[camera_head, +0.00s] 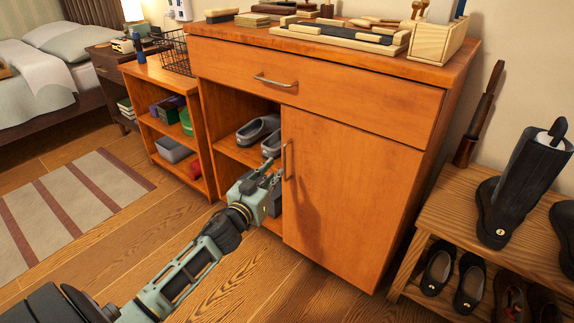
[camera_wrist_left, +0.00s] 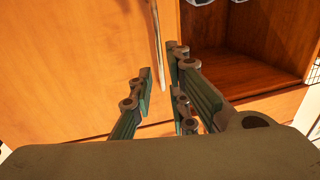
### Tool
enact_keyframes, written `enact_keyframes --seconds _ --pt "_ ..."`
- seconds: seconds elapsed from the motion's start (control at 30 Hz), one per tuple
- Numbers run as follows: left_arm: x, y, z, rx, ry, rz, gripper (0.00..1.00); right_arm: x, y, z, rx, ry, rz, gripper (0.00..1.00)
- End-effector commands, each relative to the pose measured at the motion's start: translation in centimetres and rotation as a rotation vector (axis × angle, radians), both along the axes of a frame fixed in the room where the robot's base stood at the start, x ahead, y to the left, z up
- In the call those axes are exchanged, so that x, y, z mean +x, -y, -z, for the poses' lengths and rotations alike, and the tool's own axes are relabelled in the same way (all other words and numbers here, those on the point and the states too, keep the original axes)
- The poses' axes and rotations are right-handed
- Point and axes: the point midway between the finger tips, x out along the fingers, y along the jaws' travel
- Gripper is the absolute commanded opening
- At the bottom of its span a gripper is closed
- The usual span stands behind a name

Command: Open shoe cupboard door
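The orange wooden shoe cupboard has a door (camera_head: 345,195) on its right side that looks shut, with a slim vertical metal handle (camera_head: 284,160) near its left edge. My left gripper (camera_head: 273,186) is at the lower part of this handle, in front of the open shelf side. In the left wrist view the gripper (camera_wrist_left: 158,80) has its fingers apart. The handle (camera_wrist_left: 157,40) shows in the gap between them, closer to the right-hand finger. I cannot tell whether a finger touches it. My right gripper is not in view.
A drawer (camera_head: 300,84) runs above the door. Shoes (camera_head: 258,130) stand on the open shelf to the left. A wooden shoe rack (camera_head: 460,215) with boots and shoes stands close to the cupboard's right. The floor (camera_head: 330,300) before the door is clear.

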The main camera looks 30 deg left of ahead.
Motion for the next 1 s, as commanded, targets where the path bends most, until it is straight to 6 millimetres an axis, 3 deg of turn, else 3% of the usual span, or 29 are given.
enact_keyframes --seconds 0.6,1.0 --pt "7.1 -0.9 0.0 0.001 0.002 0.0 0.15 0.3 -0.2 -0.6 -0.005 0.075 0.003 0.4" --pt "7.7 -0.9 -0.1 0.001 0.001 0.0 0.15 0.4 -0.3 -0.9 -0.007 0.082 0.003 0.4"
